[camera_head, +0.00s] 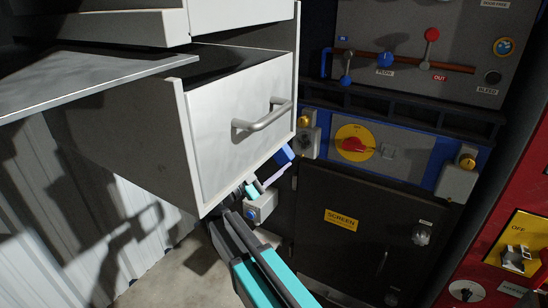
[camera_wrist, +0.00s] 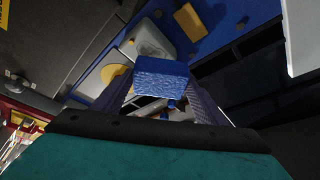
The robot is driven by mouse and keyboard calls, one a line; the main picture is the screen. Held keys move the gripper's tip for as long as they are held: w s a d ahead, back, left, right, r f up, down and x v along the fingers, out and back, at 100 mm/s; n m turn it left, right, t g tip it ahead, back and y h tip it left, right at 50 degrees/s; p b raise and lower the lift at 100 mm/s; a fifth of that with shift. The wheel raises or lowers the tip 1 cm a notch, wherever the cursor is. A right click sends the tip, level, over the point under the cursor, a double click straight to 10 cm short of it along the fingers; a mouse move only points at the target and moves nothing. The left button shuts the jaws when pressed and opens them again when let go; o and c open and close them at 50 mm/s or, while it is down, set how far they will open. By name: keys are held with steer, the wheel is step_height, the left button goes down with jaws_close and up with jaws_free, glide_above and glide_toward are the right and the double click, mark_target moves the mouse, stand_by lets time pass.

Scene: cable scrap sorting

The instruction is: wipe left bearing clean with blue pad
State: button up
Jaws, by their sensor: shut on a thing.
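The blue pad (camera_wrist: 162,72) is held between the fingertips of my gripper (camera_wrist: 162,90), which is shut on it. In the head view the blue pad (camera_head: 284,154) shows just past the drawer's lower right corner, below and left of the left bearing. The left bearing (camera_head: 309,138) is a grey block with a yellow cap on the blue panel. In the wrist view the left bearing (camera_wrist: 150,42) and its yellow cap lie beyond the pad, which looks apart from it. Any dirt is too small to tell. The right bearing (camera_head: 459,182) sits at the panel's other end.
A white drawer (camera_head: 240,105) with a metal handle juts out over my arm; its edge also shows at the right of the wrist view (camera_wrist: 302,35). A red rotary switch (camera_head: 353,145) lies between the bearings. A dark ledge (camera_head: 400,122) runs above the panel. A red cabinet (camera_head: 505,210) stands right.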

steer(key=shift+w+d, duration=0.5)
steer(key=shift+w, duration=0.3)
steer(key=shift+w+d, duration=0.55)
steer(key=shift+w, duration=0.25)
steer(key=shift+w+d, duration=0.5)
steer(key=shift+w, duration=0.3)
steer(key=shift+w+d, duration=0.55)
steer(key=shift+w, duration=0.25)
steer(key=shift+s+d, duration=1.05)
steer(key=shift+d, duration=0.25)
steer(key=shift+s+d, duration=0.1)
steer(key=shift+d, duration=0.1)
steer(key=shift+s+d, duration=0.45)
steer(key=shift+d, duration=0.4)
steer(key=shift+s+d, duration=0.45)
steer(key=shift+d, duration=0.35)
steer(key=shift+a, duration=0.1)
